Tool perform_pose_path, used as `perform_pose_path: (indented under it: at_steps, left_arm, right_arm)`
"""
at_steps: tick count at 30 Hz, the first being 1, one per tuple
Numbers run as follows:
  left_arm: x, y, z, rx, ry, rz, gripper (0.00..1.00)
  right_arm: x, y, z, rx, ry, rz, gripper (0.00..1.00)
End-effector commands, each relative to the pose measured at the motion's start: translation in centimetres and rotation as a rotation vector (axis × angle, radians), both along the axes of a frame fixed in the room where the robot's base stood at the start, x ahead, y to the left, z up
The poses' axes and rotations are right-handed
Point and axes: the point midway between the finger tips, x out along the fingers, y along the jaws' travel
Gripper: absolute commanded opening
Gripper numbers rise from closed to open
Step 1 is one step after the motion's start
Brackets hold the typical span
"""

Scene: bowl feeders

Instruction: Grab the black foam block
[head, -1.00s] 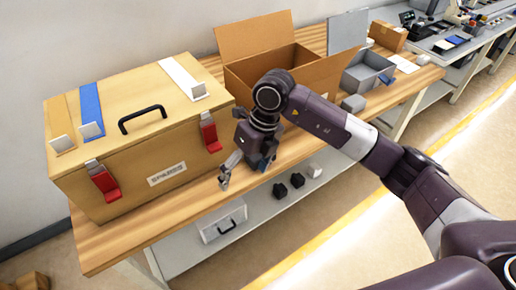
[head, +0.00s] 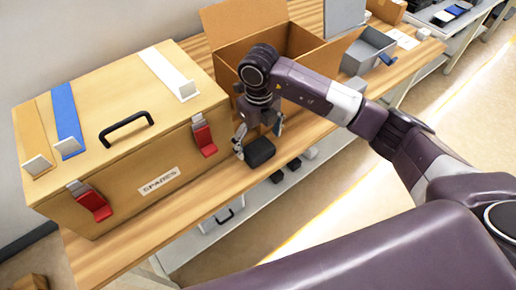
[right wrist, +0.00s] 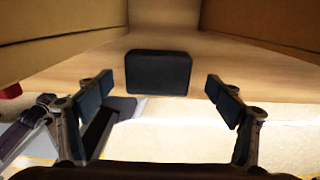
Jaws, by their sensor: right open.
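The black foam block (head: 259,151) lies on the wooden bench top near its front edge, in front of the cardboard box. In the right wrist view the block (right wrist: 158,73) shows as a dark rounded rectangle between and beyond the fingertips. My right gripper (head: 258,136) is open and empty, pointing down just behind and above the block in the head view. Its two fingers (right wrist: 160,92) are spread wider than the block, with visible space on both sides. I cannot tell the exact height gap. My left gripper is not in view.
A wooden SPARES chest (head: 120,140) with red latches stands left of the gripper. An open cardboard box (head: 230,60) is behind it. A grey bin (head: 368,52) stands further right. Small black blocks (head: 277,176) and a pale block (head: 311,153) sit on the lower shelf.

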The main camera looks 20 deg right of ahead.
Motion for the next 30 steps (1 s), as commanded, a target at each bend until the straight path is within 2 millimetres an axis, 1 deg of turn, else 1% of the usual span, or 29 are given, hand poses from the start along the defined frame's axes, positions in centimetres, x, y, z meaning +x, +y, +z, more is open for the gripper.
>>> perform_pose_path:
  at_steps: [1, 6, 10, 15, 17, 25, 26, 30]
  left_arm:
    - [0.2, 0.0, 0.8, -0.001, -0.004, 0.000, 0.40]
    - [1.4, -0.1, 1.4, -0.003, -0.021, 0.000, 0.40]
    - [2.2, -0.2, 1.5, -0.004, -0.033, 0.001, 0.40]
    - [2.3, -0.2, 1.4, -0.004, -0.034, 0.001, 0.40]
    - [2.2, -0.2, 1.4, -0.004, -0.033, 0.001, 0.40]
    - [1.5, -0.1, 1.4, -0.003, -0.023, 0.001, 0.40]
    - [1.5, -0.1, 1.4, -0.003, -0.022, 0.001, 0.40]
    - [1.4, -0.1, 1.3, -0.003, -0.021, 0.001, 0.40]
  right_arm:
    - [-0.3, 0.1, -0.6, 0.000, 0.005, 0.000, 0.85]
    - [-0.4, 0.3, -3.0, 0.002, 0.004, 0.000, 0.85]
    - [-0.3, 0.2, -3.6, 0.000, 0.000, 0.001, 0.85]
    - [-0.3, 0.2, -3.7, 0.001, 0.000, 0.001, 0.85]
    - [-0.3, 0.2, -3.7, 0.001, 0.000, 0.001, 0.80]
    - [-0.3, 0.2, -3.6, 0.001, 0.000, 0.001, 0.50]
    - [-0.3, 0.2, -3.6, 0.001, 0.000, 0.001, 0.48]
    - [-0.3, 0.2, -3.6, 0.001, 0.000, 0.001, 0.48]
